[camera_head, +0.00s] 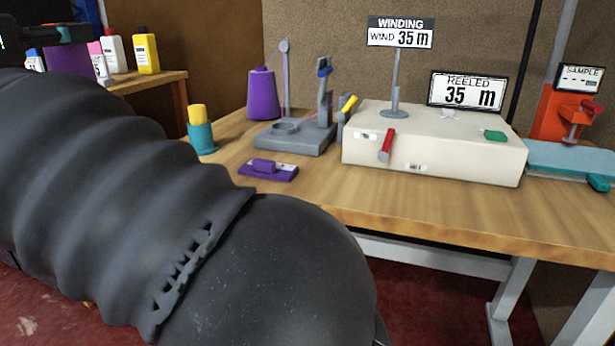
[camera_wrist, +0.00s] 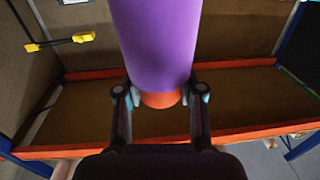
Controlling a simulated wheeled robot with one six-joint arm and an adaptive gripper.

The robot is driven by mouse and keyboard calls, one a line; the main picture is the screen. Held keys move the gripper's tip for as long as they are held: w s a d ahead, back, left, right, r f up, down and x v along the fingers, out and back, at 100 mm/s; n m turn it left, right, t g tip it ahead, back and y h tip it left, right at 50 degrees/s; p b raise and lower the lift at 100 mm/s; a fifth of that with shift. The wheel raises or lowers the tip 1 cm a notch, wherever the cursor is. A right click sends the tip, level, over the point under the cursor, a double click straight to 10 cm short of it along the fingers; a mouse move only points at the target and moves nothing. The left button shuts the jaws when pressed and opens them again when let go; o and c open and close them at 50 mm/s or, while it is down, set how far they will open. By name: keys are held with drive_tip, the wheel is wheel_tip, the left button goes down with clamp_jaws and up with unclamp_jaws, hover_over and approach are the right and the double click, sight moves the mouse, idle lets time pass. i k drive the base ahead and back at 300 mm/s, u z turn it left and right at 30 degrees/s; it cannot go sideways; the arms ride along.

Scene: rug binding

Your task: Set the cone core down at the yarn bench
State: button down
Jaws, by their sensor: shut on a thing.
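In the wrist view, my gripper (camera_wrist: 160,98) is shut on a purple, tapered cone core (camera_wrist: 153,45) with an orange end between the fingers. The core runs up out of the top of that view, so its far end is hidden. Behind it is an orange-beamed shelf (camera_wrist: 75,130) with a brown deck; I cannot tell whether the core touches it. In the head view, a wooden bench (camera_head: 400,207) carries winding gear and a purple yarn cone (camera_head: 262,93).
On the bench are a grey winder stand (camera_head: 293,138), a cream box (camera_head: 433,145) with a "35 m" display (camera_head: 466,92), a teal cup (camera_head: 202,138) and a purple block (camera_head: 268,170). An orange clamp (camera_head: 565,112) stands at right. The bench's front strip is clear.

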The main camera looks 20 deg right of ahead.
sight(410, 194)
drive_tip(key=u, duration=0.75)
drive_tip(key=k, duration=2.25)
drive_tip(key=z, duration=1.2)
drive_tip(key=i, duration=1.7)
